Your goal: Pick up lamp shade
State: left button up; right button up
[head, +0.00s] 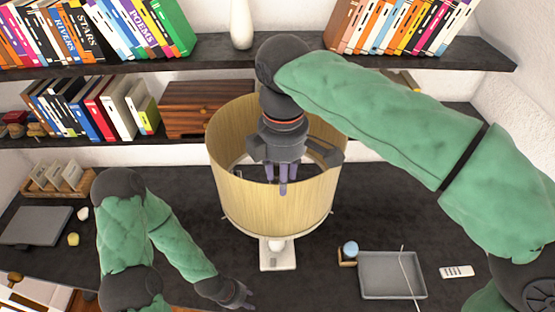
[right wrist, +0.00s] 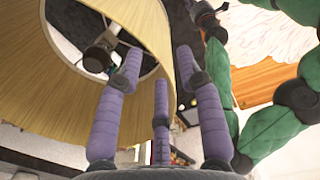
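The lamp shade (head: 275,212), a wide open drum of pale yellow ribbed material, stands upright over a small white lamp base (head: 278,262) on the dark desk. My right gripper (head: 283,182) points down at the shade's near rim, its purple fingers overlapping the rim in the head view. In the right wrist view the shade (right wrist: 55,85) fills the left side, and the fingers (right wrist: 160,75) are spread apart beside its wall. I cannot tell whether they touch it. My left gripper (head: 238,295) is low near the desk's front, left of the lamp; its fingers are too small to read.
A grey tray (head: 378,275), a small blue ball (head: 350,249) on a holder and a white remote (head: 456,271) lie right of the lamp. A grey laptop (head: 35,225) lies at left. Shelves with books and a wooden box (head: 205,108) stand close behind the shade.

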jog(key=shift+w+f, duration=0.2)
jog(key=shift+f, duration=0.4)
jog(key=shift+w+f, duration=0.15)
jog(key=shift+f, duration=0.45)
notch_tip(320, 180, down, 6)
jog(key=shift+w+a+r, duration=0.15)
jog(key=shift+r, duration=0.05)
jog(key=shift+c, duration=0.5)
grip_shut()
